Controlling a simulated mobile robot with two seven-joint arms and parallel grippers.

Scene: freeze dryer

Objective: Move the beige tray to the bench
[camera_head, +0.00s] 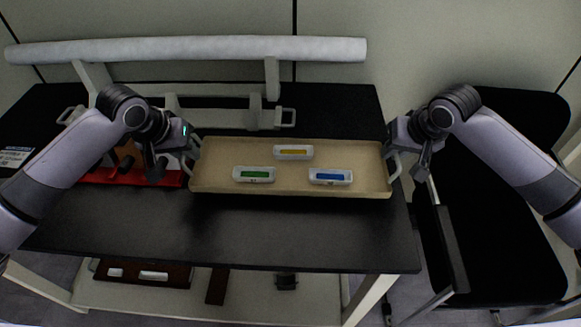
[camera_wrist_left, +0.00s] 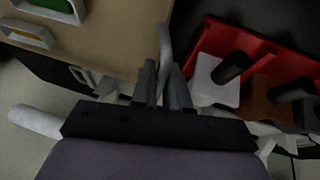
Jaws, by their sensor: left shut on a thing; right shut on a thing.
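The beige tray (camera_head: 222,180) is level over the black bench top (camera_head: 300,232) in the head view; I cannot tell whether it touches the bench. It carries three white containers, with yellow (camera_head: 293,152), green (camera_head: 254,174) and blue (camera_head: 330,176) contents. My left gripper (camera_head: 186,160) is shut on the tray's left handle. In the left wrist view the fingers (camera_wrist_left: 164,85) close around that handle (camera_wrist_left: 165,48), beside the tray (camera_wrist_left: 110,35). My right gripper (camera_head: 396,160) is shut on the tray's right handle.
A red rack (camera_head: 170,178) with dark-topped items stands on the bench just left of the tray. A white roll on a stand (camera_head: 190,50) is at the back. A black chair (camera_head: 490,220) is at the right. The bench front is clear.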

